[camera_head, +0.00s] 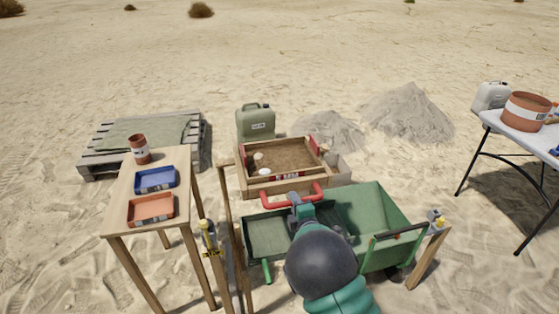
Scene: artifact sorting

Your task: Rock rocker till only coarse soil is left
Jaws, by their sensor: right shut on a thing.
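The rocker is a wooden sieve box (281,158) with brown soil (285,156) inside and a red handle (285,190) on its near side. A few pale lumps (264,172) lie on the soil at the left. My right gripper (297,199) is shut on the red handle. My dark round arm joint hides part of the green wheelbarrow (375,212) below the box. My left gripper is not in view.
A wooden table (180,207) at left holds a blue tray (155,179), an orange tray (151,209) and a brown pot (139,149). A pallet (97,161), a green jerrycan (255,122) and sand piles (408,113) stand behind. A white table (521,134) stands at right.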

